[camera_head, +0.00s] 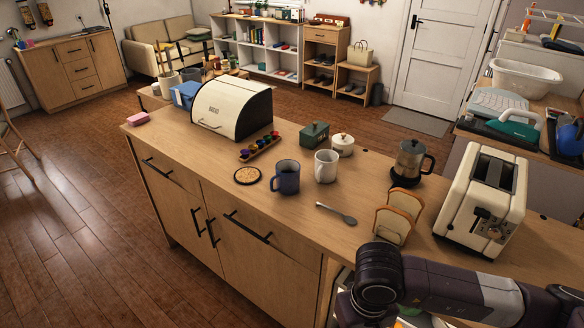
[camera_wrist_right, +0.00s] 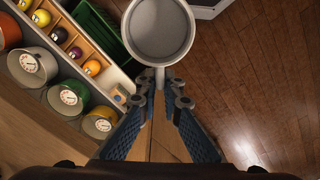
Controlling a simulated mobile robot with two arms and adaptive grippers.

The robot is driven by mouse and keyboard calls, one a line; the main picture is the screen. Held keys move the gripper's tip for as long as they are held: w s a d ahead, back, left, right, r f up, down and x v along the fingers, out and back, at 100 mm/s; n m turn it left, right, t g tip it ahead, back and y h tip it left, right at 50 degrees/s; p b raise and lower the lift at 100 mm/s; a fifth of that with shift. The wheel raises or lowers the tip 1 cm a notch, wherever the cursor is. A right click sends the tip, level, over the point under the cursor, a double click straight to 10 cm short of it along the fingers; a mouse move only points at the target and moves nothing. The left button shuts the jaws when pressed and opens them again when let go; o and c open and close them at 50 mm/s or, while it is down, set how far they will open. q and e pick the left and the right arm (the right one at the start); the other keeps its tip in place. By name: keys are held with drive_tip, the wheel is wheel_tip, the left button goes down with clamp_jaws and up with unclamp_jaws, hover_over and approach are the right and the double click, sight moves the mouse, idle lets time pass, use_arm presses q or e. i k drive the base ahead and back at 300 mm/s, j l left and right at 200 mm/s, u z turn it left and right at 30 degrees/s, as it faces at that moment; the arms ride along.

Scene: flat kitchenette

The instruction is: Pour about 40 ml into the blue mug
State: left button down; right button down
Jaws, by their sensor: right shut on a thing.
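The blue mug (camera_head: 286,177) stands upright on the wooden counter (camera_head: 290,225), next to a white mug (camera_head: 326,165). Its handle points left, and I cannot tell what is in it. My right gripper (camera_wrist_right: 160,77) is shut on a light grey round vessel (camera_wrist_right: 160,30), seen from above at the top of the right wrist view. The vessel's inside looks pale and even; I cannot tell whether it holds liquid. My right arm reaches across the lower right of the head view, but its gripper and the vessel are out of that view. My left gripper is not in view.
A round coaster (camera_head: 248,175) and bread box (camera_head: 232,107) are left. Dialled pots (camera_wrist_right: 70,95) and a green crate (camera_wrist_right: 100,35) lie below the vessel.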

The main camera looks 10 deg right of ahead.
sight(287, 181)
drive_tip(key=i+j+z, duration=0.15)
drive_tip(key=z, duration=0.65)
drive_tip(key=i+j+z, duration=0.25)
drive_tip(key=j, duration=0.15)
drive_tip(key=j+z, duration=0.5)
drive_tip(key=j, duration=0.3)
drive_tip(key=i+j+z, duration=0.1)
drive_tip(key=j, duration=1.15)
drive_tip(key=i+j+z, duration=0.1)
drive_tip(key=j, duration=1.15)
